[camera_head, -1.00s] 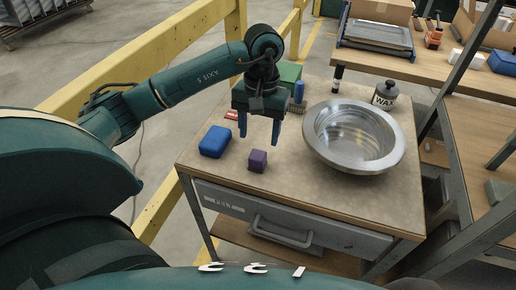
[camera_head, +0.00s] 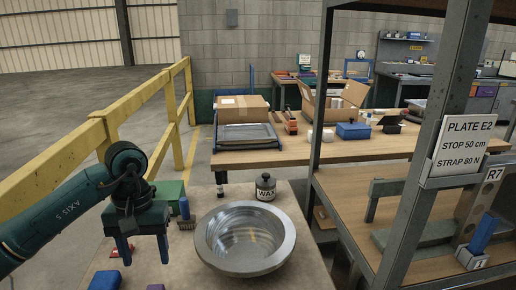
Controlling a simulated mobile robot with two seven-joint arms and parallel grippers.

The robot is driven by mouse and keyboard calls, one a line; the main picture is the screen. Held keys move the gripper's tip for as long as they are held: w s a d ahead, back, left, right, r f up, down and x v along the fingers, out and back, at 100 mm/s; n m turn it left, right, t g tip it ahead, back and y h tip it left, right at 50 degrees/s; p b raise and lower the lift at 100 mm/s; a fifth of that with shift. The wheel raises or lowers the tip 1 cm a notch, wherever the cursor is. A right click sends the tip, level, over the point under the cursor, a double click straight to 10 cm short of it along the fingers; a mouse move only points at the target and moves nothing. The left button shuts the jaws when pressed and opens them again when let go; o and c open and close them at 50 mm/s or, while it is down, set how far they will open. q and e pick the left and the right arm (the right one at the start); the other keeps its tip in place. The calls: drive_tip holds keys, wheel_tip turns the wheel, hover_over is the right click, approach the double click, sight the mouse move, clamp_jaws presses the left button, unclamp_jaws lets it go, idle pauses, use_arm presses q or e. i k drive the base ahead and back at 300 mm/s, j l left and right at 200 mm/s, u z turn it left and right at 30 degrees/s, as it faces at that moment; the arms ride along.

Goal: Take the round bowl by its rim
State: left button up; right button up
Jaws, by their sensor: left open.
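The round bowl (camera_head: 245,240) is shiny metal with a wide flat rim. It stands upright on the worktable, right of the lower middle of the head view's left half. My left gripper (camera_head: 143,251) is left of the bowl, fingers pointing down and spread apart, empty. A clear gap separates it from the bowl's rim. My right gripper does not show.
A brush (camera_head: 185,212) and a green box (camera_head: 169,193) are behind the gripper. A blue block (camera_head: 104,281) lies at lower left. A rack post (camera_head: 420,170) rises at right.

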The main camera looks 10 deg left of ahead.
sight(240, 240)
drive_tip(key=k+l, duration=0.75)
drive_tip(key=k, duration=0.1)
